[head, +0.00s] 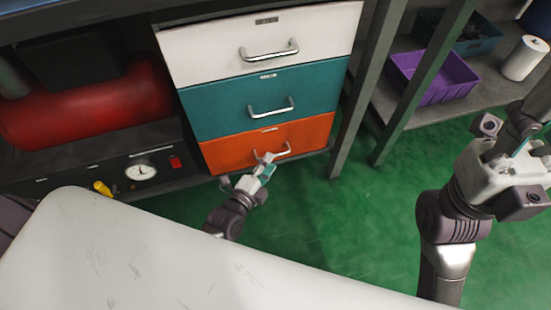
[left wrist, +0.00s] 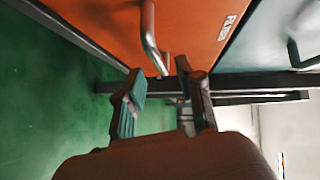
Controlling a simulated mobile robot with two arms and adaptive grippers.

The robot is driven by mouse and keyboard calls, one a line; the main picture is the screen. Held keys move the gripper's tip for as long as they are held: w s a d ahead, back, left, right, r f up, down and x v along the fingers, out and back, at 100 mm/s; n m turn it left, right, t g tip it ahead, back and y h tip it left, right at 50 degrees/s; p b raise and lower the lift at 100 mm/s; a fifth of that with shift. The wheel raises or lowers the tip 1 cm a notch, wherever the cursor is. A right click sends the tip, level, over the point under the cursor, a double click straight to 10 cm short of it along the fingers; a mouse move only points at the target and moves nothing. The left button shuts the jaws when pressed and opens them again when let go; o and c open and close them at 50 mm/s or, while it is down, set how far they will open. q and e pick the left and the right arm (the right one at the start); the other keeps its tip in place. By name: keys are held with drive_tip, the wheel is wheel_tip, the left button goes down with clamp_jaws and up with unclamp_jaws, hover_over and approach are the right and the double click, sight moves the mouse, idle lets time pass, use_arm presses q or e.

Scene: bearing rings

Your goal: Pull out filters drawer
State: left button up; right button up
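The drawer unit has a white top drawer (head: 262,42), a teal middle drawer (head: 265,98) and an orange bottom drawer (head: 265,143). All look closed. Each has a metal bar handle and a small label I cannot read clearly, so I cannot tell which is the filters drawer. My left gripper (head: 266,163) is at the orange drawer's handle (head: 272,154). In the left wrist view, the left gripper (left wrist: 158,85) has its fingers apart, with the handle (left wrist: 152,42) just ahead between them; contact is unclear. My right gripper (head: 515,160) is at the right edge, away from the drawers.
A red tank (head: 85,102) and a panel with a gauge (head: 140,170) are left of the drawers. A shelf at right holds a purple bin (head: 435,78) and a white roll (head: 525,58). Grey posts stand beside the drawers. Green floor (head: 320,220) in front is clear.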

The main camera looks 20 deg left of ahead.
use_arm(q)
drive_tip(key=shift+b+x, duration=0.7)
drive_tip(key=shift+x, duration=1.55)
clamp_jaws()
